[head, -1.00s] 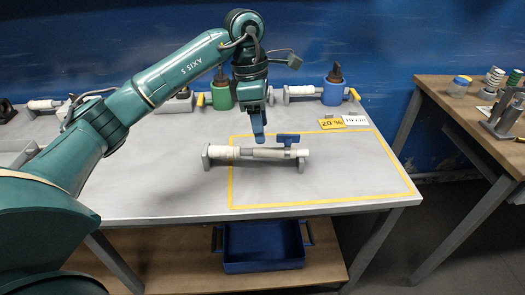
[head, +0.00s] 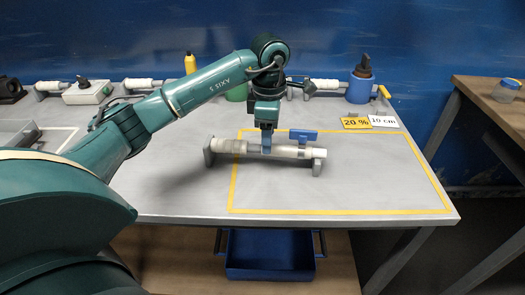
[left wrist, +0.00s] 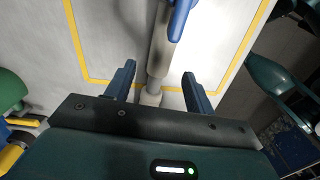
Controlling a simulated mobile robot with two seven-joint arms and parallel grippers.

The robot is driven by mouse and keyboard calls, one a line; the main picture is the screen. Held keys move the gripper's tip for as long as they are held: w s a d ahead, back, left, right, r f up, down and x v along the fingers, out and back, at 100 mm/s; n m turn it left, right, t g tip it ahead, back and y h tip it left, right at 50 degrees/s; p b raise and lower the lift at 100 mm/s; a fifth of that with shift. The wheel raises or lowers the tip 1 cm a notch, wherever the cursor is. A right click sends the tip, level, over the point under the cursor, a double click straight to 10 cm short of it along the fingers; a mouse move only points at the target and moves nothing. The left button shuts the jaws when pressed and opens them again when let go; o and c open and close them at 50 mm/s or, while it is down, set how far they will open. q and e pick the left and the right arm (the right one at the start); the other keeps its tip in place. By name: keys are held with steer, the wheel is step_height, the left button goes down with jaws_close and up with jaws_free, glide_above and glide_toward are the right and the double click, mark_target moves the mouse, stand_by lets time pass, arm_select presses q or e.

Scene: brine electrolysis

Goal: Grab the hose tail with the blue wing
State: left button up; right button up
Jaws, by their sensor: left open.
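The hose tail with the blue wing (head: 303,135) lies level across two grey end supports on the table, a pale tube with a white tip at its right end. It also shows in the left wrist view, running up the picture with its blue wing (left wrist: 180,18) at the top. My left gripper (head: 266,147) points down at the middle of the tube, left of the wing. In the left wrist view its two blue fingers (left wrist: 158,88) are open, one on each side of the tube, with gaps to it. My right gripper is not in view.
A yellow-outlined area (head: 340,212) on the grey table surrounds most of the hose tail. Yellow and white cards (head: 356,123) lie behind it. A blue bottle (head: 361,85) and other hose tails (head: 325,84) stand along the back. A blue bin (head: 270,252) sits below.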

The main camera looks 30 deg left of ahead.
arm_select(q)
steer(key=f, duration=0.4)
steer(key=shift+s+a, duration=0.15)
steer(key=shift+a, duration=0.25)
steer(key=shift+f, duration=0.5)
steer(key=shift+c, duration=0.4)
steer(key=shift+r, duration=0.1)
steer(key=c, duration=1.1)
